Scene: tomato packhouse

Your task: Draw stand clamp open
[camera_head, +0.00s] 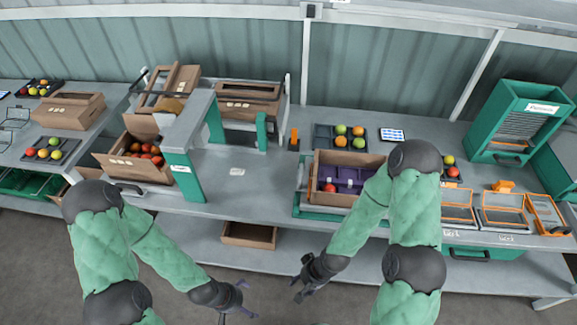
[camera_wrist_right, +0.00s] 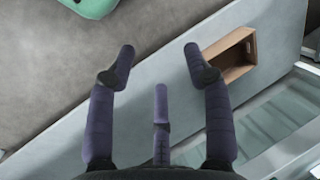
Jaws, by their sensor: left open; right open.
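A green stand (camera_head: 310,211) on the bench holds an open cardboard box with a purple divider (camera_head: 349,176) and a red tomato inside. A small upright part stands at the stand's left edge; I cannot tell whether it is the clamp or how it is set. My right gripper (camera_head: 303,283) is in front of the bench, below and apart from the stand. In the right wrist view its fingers (camera_wrist_right: 158,62) are spread, with nothing between them. My left gripper (camera_head: 236,303) is open and empty, low in front of the bench. My right arm hides the stand's right side.
An empty brown box (camera_head: 248,235) lies on the lower shelf; it also shows in the right wrist view (camera_wrist_right: 234,56). A green-posted frame (camera_head: 188,178) stands left of the stand. A dark tray of fruit (camera_head: 325,135) lies behind it. Orange-edged trays (camera_head: 502,218) lie at right.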

